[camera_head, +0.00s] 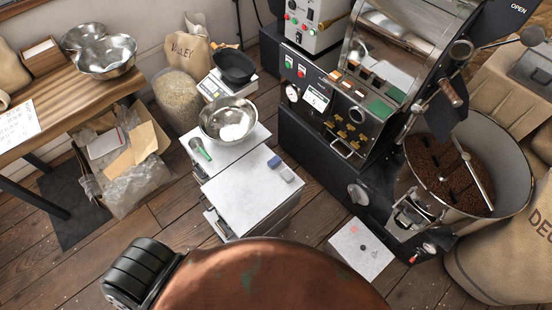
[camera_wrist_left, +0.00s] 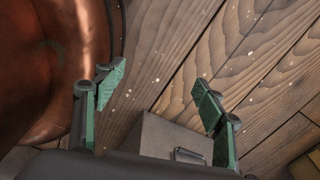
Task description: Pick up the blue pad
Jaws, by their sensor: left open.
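The blue pad (camera_head: 274,162) is a small flat block on the grey-white top of a low cabinet (camera_head: 243,200), near the middle of the head view. A small grey block (camera_head: 287,175) lies right beside it. My left gripper (camera_wrist_left: 160,80) is open and empty in the left wrist view, its green-padded fingers spread over the wooden floor. A grey box with a handle (camera_wrist_left: 175,140) shows low between the fingers. The pad does not show in the wrist view. I cannot make out the left gripper's fingers in the head view. My right gripper is not in view.
A large copper rounded thing (camera_head: 262,275) fills the bottom of the head view and also the wrist view's left side (camera_wrist_left: 45,70). A steel bowl (camera_head: 228,120) and a green-handled tool (camera_head: 200,148) are behind the pad. The roaster (camera_head: 335,115) stands to the right.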

